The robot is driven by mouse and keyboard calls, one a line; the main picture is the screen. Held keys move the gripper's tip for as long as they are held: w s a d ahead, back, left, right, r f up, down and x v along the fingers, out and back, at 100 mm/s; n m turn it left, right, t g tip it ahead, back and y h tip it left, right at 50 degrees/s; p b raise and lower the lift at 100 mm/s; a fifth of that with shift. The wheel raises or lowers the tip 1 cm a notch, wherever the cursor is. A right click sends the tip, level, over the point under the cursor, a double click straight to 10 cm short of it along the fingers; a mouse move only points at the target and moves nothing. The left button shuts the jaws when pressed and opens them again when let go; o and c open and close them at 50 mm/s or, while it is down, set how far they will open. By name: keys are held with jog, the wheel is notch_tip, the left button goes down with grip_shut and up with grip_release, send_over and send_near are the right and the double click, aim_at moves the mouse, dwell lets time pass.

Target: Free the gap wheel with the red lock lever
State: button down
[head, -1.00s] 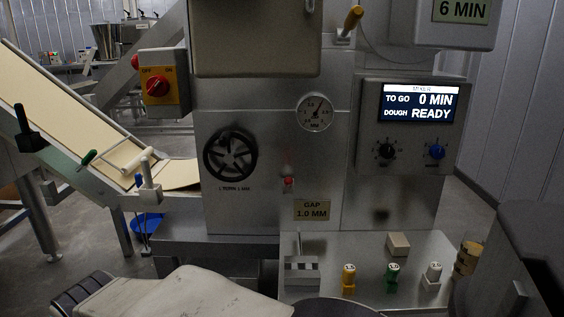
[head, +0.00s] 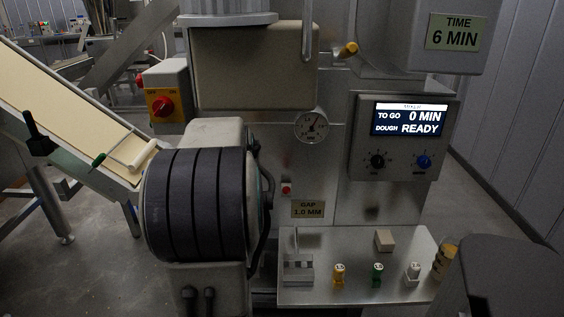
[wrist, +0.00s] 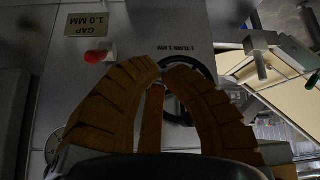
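The red lock lever (head: 286,189) is a small red knob on a pale mount on the steel front, above the gap sign. In the wrist view the red knob (wrist: 96,57) stands to the left of my fingers, apart from them. The gap wheel (wrist: 188,59) is a dark ring, partly hidden behind my fingers in the wrist view. In the head view my arm covers most of it. The fingers are hidden in the head view.
The gap sign (head: 308,209) reads 1.0 MM, below a round dial (head: 311,126). A red switch (head: 163,107) and a sloping conveyor (head: 62,117) stand at left. A shelf (head: 323,295) at lower right carries several small coloured pieces. The mixer display (head: 409,118) reads READY.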

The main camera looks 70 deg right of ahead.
jog(key=m+g+h+p, duration=0.1)
jog(key=m+p, duration=0.1)
send_near(286, 190)
notch_tip(286, 190, up, 2)
jog(key=w+d, duration=0.1)
jog(key=w, duration=0.1)
jog(key=x, duration=1)
jog(key=shift+d+r, duration=0.3)
jog(key=shift+d, duration=0.05)
jog(key=shift+s+f+b, duration=0.1)
jog(key=shift+f+b, duration=0.05)
jog(key=shift+b, duration=0.3)
